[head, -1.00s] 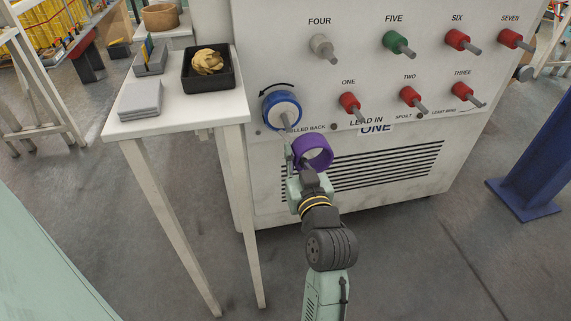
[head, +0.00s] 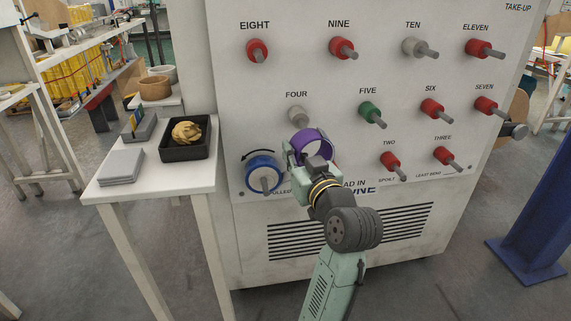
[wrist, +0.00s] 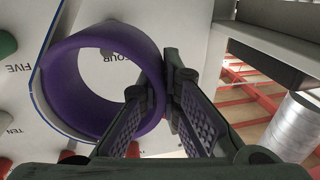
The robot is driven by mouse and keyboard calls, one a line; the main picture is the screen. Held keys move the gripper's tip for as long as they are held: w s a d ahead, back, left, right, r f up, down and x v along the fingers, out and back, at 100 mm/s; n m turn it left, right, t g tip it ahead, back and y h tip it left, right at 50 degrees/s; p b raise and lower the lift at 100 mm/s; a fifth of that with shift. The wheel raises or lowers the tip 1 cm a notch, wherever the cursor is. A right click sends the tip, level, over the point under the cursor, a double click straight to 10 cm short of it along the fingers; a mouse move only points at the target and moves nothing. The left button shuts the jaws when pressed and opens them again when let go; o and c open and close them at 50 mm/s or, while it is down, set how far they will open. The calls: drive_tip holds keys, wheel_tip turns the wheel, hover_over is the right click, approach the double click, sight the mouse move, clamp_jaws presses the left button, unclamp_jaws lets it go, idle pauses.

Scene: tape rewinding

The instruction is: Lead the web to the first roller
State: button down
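A purple ring (head: 310,144) is in my gripper (head: 298,158), in front of the white machine panel. In the wrist view, the fingers of my gripper (wrist: 160,105) close on the wall of the purple ring (wrist: 62,82), one finger inside it and one outside. The first roller is hidden behind the ring and gripper. A blue-rimmed reel (head: 264,174) sits on the panel just left of my gripper, under a curved black arrow. I cannot make out a web strand between the reel and my gripper. A pale blue-edged band (wrist: 42,105) beside the ring is unclear.
Roller four (head: 298,114) is just above the ring. Green roller five (head: 371,112) and red rollers two (head: 391,160) and three (head: 445,154) are to the right. A white table (head: 150,184) with a black tray (head: 205,150) stands close on the left. A blue post (head: 545,210) is at right.

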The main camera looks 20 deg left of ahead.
drive_tip(key=w+d+x, duration=0.1)
drive_tip(key=x, duration=0.9)
drive_tip(key=shift+w+d, duration=0.15)
drive_tip(key=shift+d, duration=0.1)
idle(0.3)
drive_tip(key=shift+s+a+v, duration=0.2)
drive_tip(key=shift+v, duration=1.05)
drive_tip(key=shift+s+a+v, duration=0.15)
drive_tip(key=shift+s+v, duration=0.05)
drive_tip(key=shift+v, duration=1.1)
drive_tip(key=shift+s+a+v, duration=0.15)
drive_tip(key=shift+a+v, duration=0.05)
drive_tip(key=shift+v, duration=1.05)
